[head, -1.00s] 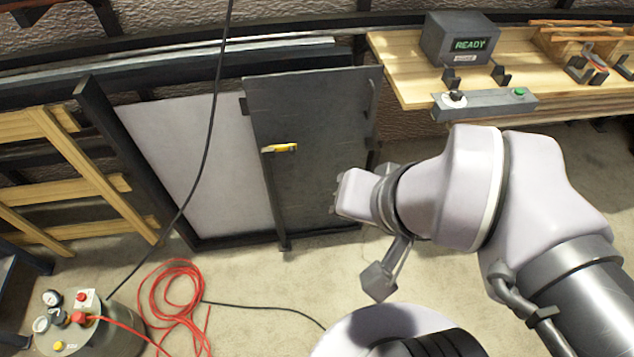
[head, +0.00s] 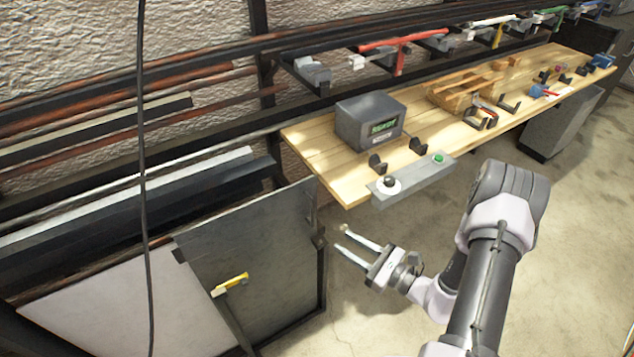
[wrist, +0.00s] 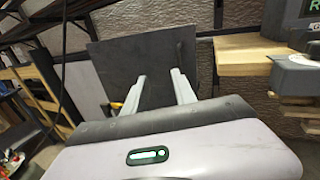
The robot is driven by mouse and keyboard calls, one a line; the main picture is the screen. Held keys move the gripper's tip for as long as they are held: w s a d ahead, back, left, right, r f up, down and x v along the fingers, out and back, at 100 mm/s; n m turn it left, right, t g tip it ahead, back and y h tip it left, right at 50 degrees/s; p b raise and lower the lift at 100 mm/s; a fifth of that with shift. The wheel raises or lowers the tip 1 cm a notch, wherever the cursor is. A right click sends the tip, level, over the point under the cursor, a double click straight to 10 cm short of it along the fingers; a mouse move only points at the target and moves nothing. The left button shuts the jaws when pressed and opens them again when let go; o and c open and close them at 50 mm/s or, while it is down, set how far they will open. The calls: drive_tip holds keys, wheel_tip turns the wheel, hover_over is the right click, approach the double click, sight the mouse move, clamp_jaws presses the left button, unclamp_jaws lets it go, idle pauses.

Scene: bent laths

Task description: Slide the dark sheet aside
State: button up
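The dark sheet (head: 262,240) stands upright in a black frame at the lower left of the head view. It covers the right part of the frame, beside a pale panel (head: 95,305). A yellow piece (head: 229,284) sits at the sheet's lower left. My gripper (head: 341,240) is open and empty, to the right of the sheet's right edge, with its fingers pointing left toward it. It looks apart from the sheet. In the wrist view the dark sheet (wrist: 122,60) stands beyond and between my two fingers (wrist: 157,80); its lower part is hidden by my gripper body.
A wooden bench (head: 325,165) stands right of the sheet, carrying a grey display box (head: 370,120) and a grey button strip (head: 412,180) at its front edge. A black cable (head: 143,180) hangs in front at left.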

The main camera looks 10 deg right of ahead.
sight(313, 224)
wheel_tip(313, 224, down, 3)
drive_tip(key=d+m+t+h, duration=0.2)
drive_tip(key=m+h, duration=0.1)
drive_tip(key=b+x, duration=0.3)
drive_tip(key=x, duration=1.4)
drive_tip(key=shift+s+a+f, duration=0.1)
drive_tip(key=shift+a+f, duration=0.05)
drive_tip(key=shift+a, duration=0.05)
drive_tip(key=shift+c, duration=0.4)
clamp_jaws()
